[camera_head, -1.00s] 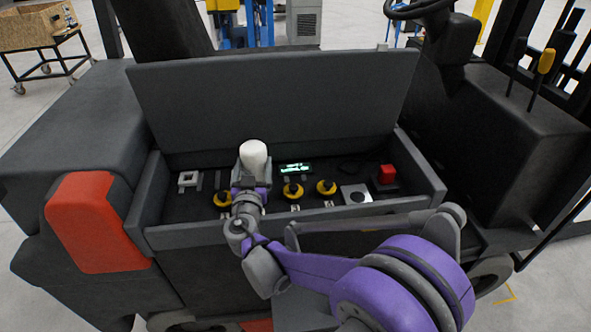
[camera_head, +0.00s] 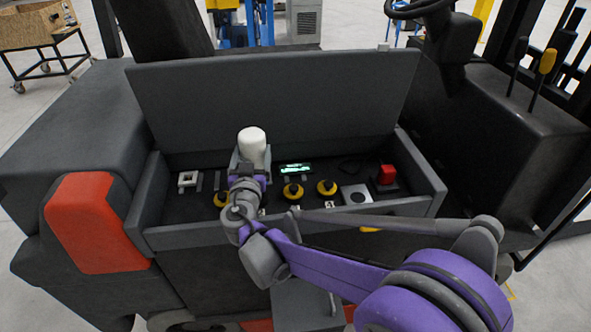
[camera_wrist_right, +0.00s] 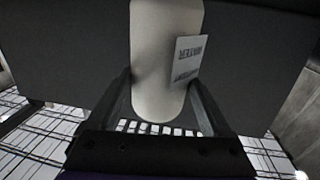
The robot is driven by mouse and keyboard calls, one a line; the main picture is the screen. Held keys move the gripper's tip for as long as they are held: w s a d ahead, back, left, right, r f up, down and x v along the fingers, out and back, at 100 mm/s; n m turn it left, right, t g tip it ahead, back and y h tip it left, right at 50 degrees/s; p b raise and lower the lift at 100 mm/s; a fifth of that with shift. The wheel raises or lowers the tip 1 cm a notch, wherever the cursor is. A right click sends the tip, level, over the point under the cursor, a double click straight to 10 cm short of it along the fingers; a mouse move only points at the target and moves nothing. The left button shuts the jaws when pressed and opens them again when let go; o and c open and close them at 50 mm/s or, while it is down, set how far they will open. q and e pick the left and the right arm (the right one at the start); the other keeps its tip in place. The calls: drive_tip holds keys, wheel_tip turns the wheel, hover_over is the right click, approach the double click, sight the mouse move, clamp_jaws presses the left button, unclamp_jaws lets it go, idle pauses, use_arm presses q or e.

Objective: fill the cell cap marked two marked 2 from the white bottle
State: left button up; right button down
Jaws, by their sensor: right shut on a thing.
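The white bottle (camera_head: 252,143) is in my right gripper (camera_head: 250,166), above the left part of the open compartment. In the right wrist view the bottle (camera_wrist_right: 160,60) sits between the two fingers of the gripper (camera_wrist_right: 163,100), with a printed label (camera_wrist_right: 187,60) on its side. Yellow-and-black caps stand in a row: one at left (camera_head: 221,199), partly hidden by my arm, one in the middle (camera_head: 292,191) and one at right (camera_head: 327,187). Small white tags sit in front of them, too small to read. My left gripper is not in view.
A lit green display (camera_head: 295,169) lies behind the caps. A silver plate with a dark round hole (camera_head: 357,194) and a red block (camera_head: 387,174) are at right. A white square frame (camera_head: 188,180) is at left. The raised lid (camera_head: 290,100) stands behind, and the front wall (camera_head: 380,207) borders the compartment.

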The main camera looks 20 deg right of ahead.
sight(250, 142)
drive_tip(key=shift+r, duration=2.5)
